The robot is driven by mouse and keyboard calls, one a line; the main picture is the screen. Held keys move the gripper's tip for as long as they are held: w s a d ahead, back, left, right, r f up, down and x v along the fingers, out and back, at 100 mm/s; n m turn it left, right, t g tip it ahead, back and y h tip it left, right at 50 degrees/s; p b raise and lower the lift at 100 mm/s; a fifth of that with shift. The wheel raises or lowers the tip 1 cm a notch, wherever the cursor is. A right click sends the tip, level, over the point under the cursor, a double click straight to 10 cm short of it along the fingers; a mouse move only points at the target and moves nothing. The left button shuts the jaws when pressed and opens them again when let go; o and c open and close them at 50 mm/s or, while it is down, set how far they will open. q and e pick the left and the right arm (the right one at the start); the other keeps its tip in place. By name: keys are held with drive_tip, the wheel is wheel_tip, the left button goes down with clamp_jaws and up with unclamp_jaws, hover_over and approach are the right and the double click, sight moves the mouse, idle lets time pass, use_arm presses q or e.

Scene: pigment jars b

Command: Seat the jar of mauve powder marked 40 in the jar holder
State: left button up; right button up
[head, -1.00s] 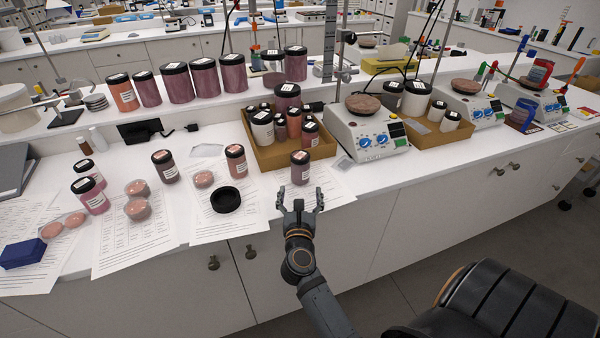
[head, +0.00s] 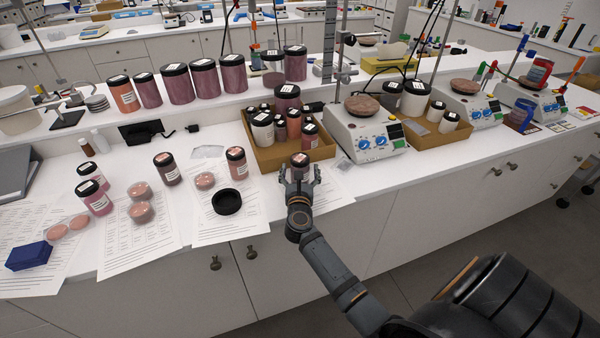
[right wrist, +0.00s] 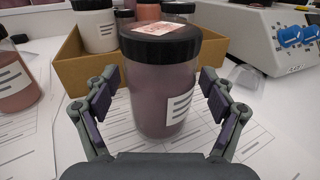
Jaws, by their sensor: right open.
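A jar of dull mauve powder with a black lid (head: 300,160) stands upright near the bench's front edge; it also shows large in the right wrist view (right wrist: 160,90). Its printed number is not readable. My right gripper (head: 300,173) is open, with one finger on each side of this jar; in the right wrist view the fingers (right wrist: 160,98) stand beside it, not closed on it. The jar holder, a black round cup (head: 227,201), sits empty on a paper sheet to the left. My left gripper is out of view.
A cardboard tray of jars (head: 285,158) stands right behind the jar. A hotplate (head: 372,137) is to the right. A similar dark mauve jar (head: 167,168) and an orange-pink jar (head: 236,163) stand to the left. Bench between jar and holder looks clear.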

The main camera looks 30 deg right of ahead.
drive_tip(key=shift+s+a+r, duration=0.1)
drive_tip(key=shift+c, duration=1.7)
drive_tip(key=c, duration=1)
